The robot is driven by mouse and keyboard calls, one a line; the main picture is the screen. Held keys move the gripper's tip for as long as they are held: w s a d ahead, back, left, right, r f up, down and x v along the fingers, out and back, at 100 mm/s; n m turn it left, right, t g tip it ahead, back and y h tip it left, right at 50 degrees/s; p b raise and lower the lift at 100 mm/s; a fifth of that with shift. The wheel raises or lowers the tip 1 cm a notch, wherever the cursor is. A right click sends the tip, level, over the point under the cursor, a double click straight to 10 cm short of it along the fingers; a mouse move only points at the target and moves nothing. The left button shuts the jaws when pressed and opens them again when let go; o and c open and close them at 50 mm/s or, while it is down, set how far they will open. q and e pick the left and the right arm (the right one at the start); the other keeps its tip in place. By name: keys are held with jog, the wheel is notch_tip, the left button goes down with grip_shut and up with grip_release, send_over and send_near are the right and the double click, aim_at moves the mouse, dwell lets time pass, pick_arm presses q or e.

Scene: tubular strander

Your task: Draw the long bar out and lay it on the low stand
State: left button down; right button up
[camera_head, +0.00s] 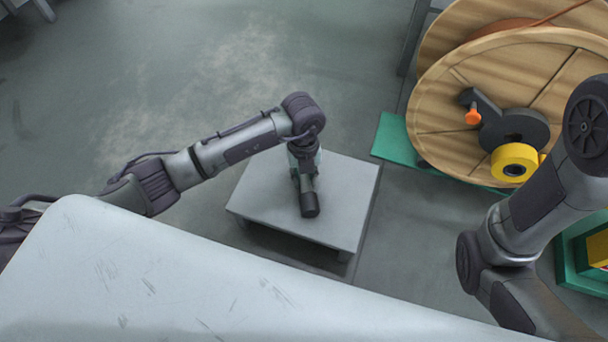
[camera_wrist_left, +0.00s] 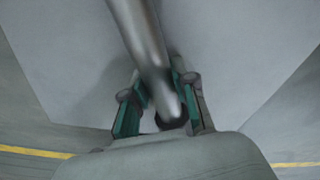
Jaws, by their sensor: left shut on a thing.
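The low stand (camera_head: 345,196) is a pale grey, square-topped table in the middle of the head view. My left gripper (camera_head: 305,162) is over the stand, partly hidden by its own wrist. It is shut on the long bar, whose dark, rounded end (camera_head: 309,203) points toward the bottom of the picture. In the left wrist view the bar (camera_wrist_left: 143,42) is smooth grey metal and runs between the green-lined fingers of my left gripper (camera_wrist_left: 160,104). The stand top (camera_wrist_left: 225,50) lies behind it. I cannot tell whether the bar touches the stand. My right gripper is out of view.
A large wooden reel (camera_head: 440,110) stands at upper right, with a black hub (camera_head: 522,128), a yellow ring (camera_head: 514,160) and an orange knob (camera_head: 473,115). A green plate (camera_head: 394,140) is under it. Open grey floor (camera_head: 190,70) lies at upper left.

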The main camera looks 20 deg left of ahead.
pick_arm(q)
jog(key=shift+f, duration=0.35)
jog(key=c, duration=1)
grip_release()
jog(key=shift+o, duration=0.8)
jog(key=shift+f, duration=0.15)
notch_tip(320, 180, up, 12)
jog(key=shift+w+a, duration=0.2)
jog(key=shift+w, duration=0.25)
jog(key=shift+d, duration=0.1)
